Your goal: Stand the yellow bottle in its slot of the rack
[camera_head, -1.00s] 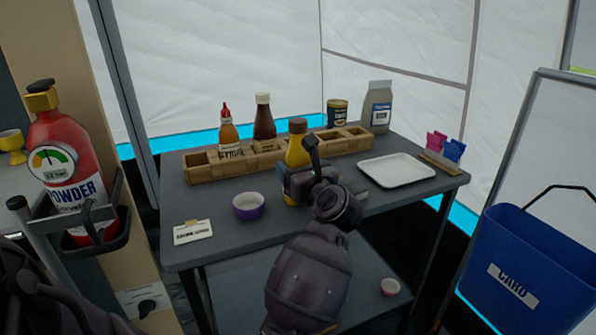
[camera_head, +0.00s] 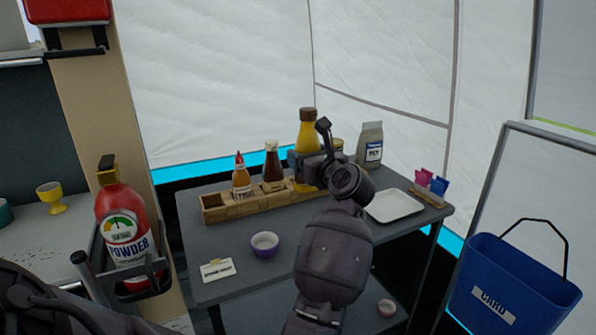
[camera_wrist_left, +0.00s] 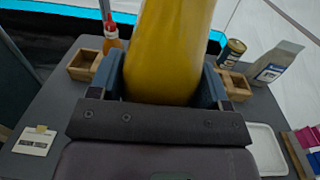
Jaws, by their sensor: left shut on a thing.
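The yellow bottle (camera_head: 307,132) with a brown cap is upright in my left gripper (camera_head: 308,168), which is shut around its lower body. In the left wrist view the yellow bottle (camera_wrist_left: 168,50) fills the middle between the two fingers (camera_wrist_left: 165,92). In the head view it stands out above the wooden rack (camera_head: 228,211). An orange bottle with a red tip (camera_head: 241,178) and a dark brown bottle (camera_head: 272,165) stand in rack slots to its left. The arm and bottle hide the rack's right part. In the wrist view, empty slots show at both sides. My right gripper is not seen.
A purple bowl (camera_head: 264,245) and a label card (camera_head: 217,270) lie on the table's front left. A white tray (camera_head: 395,206) lies right. A grey carton (camera_head: 369,146) stands behind. Pink and blue packets (camera_head: 431,183) stand at the right edge.

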